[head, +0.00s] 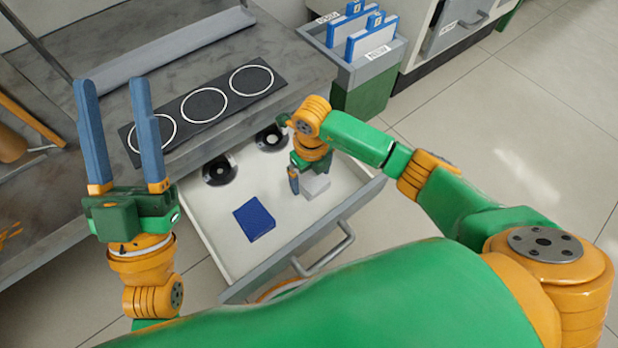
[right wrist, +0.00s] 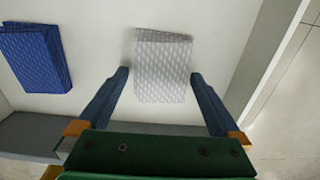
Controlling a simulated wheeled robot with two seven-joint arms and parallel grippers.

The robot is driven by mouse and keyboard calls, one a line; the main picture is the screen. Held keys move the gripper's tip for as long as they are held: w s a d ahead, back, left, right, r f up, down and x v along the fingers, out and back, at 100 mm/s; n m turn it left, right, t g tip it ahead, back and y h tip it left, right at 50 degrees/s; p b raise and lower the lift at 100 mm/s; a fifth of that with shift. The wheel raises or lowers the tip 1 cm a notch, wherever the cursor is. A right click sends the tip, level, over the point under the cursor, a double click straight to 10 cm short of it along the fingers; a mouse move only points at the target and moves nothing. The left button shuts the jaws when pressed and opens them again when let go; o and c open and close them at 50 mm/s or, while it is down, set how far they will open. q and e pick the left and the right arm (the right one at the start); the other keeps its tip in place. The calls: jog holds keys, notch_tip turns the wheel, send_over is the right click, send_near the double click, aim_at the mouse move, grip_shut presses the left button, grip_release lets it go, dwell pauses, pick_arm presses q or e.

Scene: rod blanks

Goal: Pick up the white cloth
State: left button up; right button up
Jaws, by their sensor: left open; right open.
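The white cloth (right wrist: 163,66) is a folded, patterned, pale grey-white pad lying in the open drawer. In the head view the white cloth (head: 314,184) shows at the drawer's right side, partly covered by my right gripper. My right gripper (head: 294,183) is over the drawer, pointing down. In the right wrist view its open fingers (right wrist: 158,76) stand on either side of the cloth's near part, with a gap on each side; I cannot tell their exact height above it. My left gripper (head: 112,85) is open, empty and raised, fingers pointing up, left of the drawer.
A folded blue cloth (head: 254,219) lies in the drawer (head: 222,240), left of the white one; it also shows in the wrist view (right wrist: 35,57). Two dark round items (head: 219,170) lie at the drawer's back. The drawer walls stand close to the white cloth. A circle-marked mat (head: 203,104) lies on the bench.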

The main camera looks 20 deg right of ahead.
jog(key=c, duration=1.1)
